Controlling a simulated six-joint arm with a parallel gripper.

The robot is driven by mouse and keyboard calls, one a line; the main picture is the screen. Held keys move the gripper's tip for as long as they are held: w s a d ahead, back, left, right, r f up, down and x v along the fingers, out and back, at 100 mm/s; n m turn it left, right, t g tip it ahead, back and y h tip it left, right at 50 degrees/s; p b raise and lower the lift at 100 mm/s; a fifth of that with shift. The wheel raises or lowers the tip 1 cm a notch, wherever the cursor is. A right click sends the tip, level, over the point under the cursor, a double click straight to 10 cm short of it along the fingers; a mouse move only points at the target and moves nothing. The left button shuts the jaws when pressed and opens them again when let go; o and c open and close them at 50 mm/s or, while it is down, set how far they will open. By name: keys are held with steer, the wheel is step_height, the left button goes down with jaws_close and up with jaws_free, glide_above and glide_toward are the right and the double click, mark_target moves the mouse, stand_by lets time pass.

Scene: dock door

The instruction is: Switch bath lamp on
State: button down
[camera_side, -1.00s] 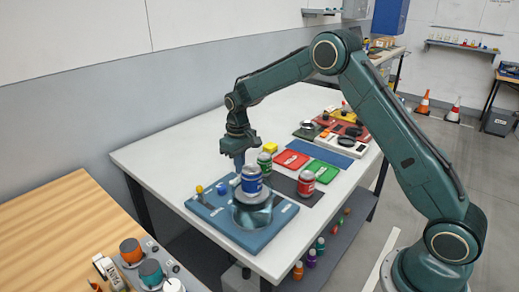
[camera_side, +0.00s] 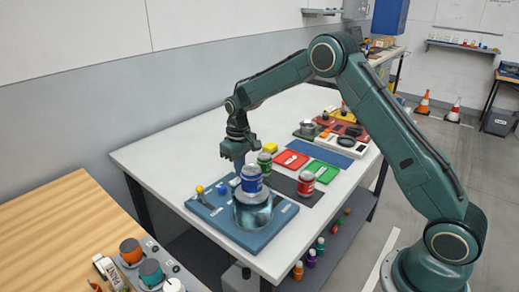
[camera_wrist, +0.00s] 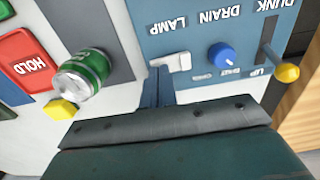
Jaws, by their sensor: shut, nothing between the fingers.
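The blue panel (camera_wrist: 210,35) carries the labels LAMP, DRAIN and DUNK in the wrist view. A white rocker switch (camera_wrist: 173,62) sits by the LAMP label. My gripper (camera_wrist: 159,76) is shut and empty, its fingertips close to this switch; contact cannot be told. In the side view my gripper (camera_side: 240,160) points down over the panel's back edge, behind the bath (camera_side: 253,213). A blue can (camera_side: 252,180) stands at the top of the bath. Whether the lamp is lit cannot be told clearly.
A blue knob (camera_wrist: 221,56) by DRAIN and a yellow-tipped lever (camera_wrist: 286,72) by DUNK are on the same panel. A green can (camera_wrist: 82,74) and a yellow block (camera_wrist: 60,109) are to the left. A red can (camera_side: 306,183) stands right of the bath.

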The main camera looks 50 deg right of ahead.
steer(key=shift+f, duration=0.25)
steer(key=shift+r, duration=3.5)
steer(key=shift+r, duration=0.15)
